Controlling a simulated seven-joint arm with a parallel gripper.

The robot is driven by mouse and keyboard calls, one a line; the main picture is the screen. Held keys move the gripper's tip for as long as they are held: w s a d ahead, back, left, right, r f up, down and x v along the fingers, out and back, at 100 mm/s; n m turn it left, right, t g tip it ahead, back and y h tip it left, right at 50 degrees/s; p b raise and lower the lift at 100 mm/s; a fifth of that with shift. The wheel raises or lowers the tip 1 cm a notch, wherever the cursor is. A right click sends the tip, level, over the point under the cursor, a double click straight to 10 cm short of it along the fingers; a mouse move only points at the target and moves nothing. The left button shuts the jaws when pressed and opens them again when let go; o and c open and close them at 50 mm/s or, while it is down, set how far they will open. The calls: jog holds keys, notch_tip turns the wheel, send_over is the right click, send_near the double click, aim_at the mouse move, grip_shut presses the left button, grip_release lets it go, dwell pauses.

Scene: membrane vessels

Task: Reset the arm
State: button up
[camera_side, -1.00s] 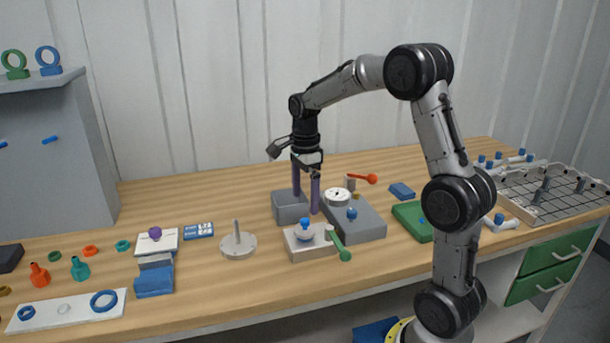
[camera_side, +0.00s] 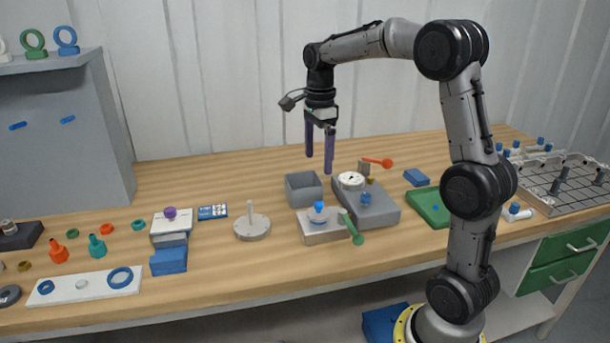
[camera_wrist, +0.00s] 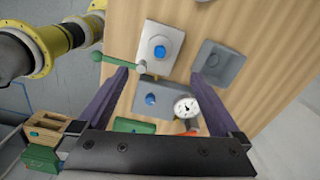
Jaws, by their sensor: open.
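My gripper (camera_side: 319,160) has two long purple fingers. In the side view it hangs pointing down, above the table behind the grey open box (camera_side: 304,189). Its fingers are spread apart with nothing between them, and they are clear of the things below. In the wrist view my gripper (camera_wrist: 160,80) frames the grey gauge block (camera_wrist: 158,107) from above. The grey gauge block (camera_side: 376,214), with a white dial and a blue knob, stands right of the open box in the side view.
A block with a blue knob and green-handled lever (camera_side: 320,234) stands in front of the box. A round plate with a peg (camera_side: 252,228) is to its left. A green tray (camera_side: 428,207) and wire rack (camera_side: 565,180) lie right. A grey cabinet (camera_side: 60,140) stands left.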

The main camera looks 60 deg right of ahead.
jog(key=s+a+r+n+t, duration=0.2)
jog(key=s+a+r+n, duration=0.15)
jog(key=a, duration=0.25)
jog(key=s+a+r+n+t, duration=0.1)
jog(key=s+a+r+n, duration=0.25)
jog(key=s+a, duration=0.2)
jog(key=s+a+f+n+t, duration=0.1)
jog(key=s+a+f+n, duration=0.1)
jog(key=s+n, duration=0.3)
jog(key=s+a+f+n+t, duration=0.1)
jog(key=s+a+f+n, duration=0.2)
jog(key=n, duration=0.9)
notch_tip(320, 180, down, 2)
jog(key=s, duration=0.3)
jog(key=shift+a+f+n+t, duration=0.2)
jog(key=shift+a+n+t, duration=0.1)
jog(key=shift+a, duration=0.05)
